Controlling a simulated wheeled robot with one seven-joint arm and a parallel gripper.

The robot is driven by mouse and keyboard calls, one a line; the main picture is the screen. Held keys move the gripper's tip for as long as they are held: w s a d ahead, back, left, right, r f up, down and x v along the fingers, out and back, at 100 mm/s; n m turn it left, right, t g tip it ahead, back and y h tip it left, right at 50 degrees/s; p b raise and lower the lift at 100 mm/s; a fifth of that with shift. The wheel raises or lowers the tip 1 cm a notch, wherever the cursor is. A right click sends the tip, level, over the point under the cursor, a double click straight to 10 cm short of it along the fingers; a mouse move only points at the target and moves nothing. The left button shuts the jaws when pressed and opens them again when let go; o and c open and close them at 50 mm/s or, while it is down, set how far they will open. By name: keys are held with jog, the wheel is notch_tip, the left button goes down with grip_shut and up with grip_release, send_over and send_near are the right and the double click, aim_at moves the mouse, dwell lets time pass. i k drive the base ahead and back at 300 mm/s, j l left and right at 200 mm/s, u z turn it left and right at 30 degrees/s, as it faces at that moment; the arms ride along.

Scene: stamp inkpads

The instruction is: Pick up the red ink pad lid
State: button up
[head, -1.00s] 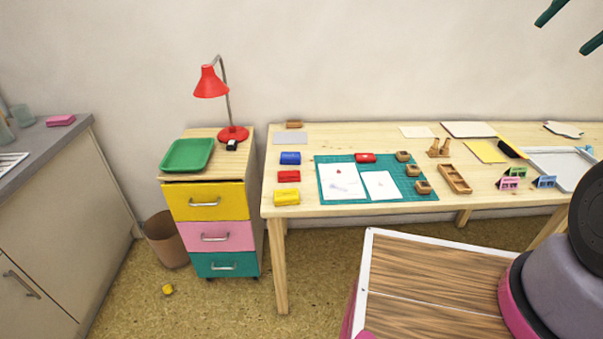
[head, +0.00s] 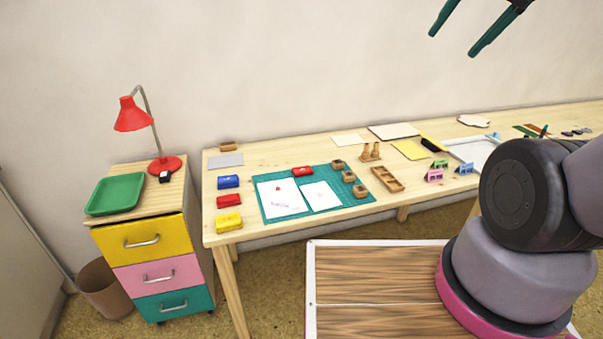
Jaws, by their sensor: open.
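Two small red pieces lie on the table. One red piece (head: 229,200) sits at the left end, between the blue ink pad (head: 228,181) and the yellow ink pad (head: 228,222). The other red piece (head: 302,170) lies at the far edge of the teal cutting mat (head: 330,178). I cannot tell for sure which one is the red lid. My gripper (head: 453,43) is at the top right, dark green fingers apart and empty. In the picture it shows against the wall, above and right of both red pieces, touching neither.
White papers (head: 283,197) and several wooden stamps (head: 361,192) are on the mat. A wooden tray (head: 387,179) stands right of it. A drawer unit (head: 157,246) with a green tray (head: 115,194) and red lamp (head: 133,116) is left of the table (head: 245,155).

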aim_at(299, 171)
jog(key=i+u, duration=0.4)
jog(key=i+l+u, duration=0.15)
jog(key=u, duration=0.2)
jog(key=i+l+u, duration=0.2)
jog(key=u, duration=0.2)
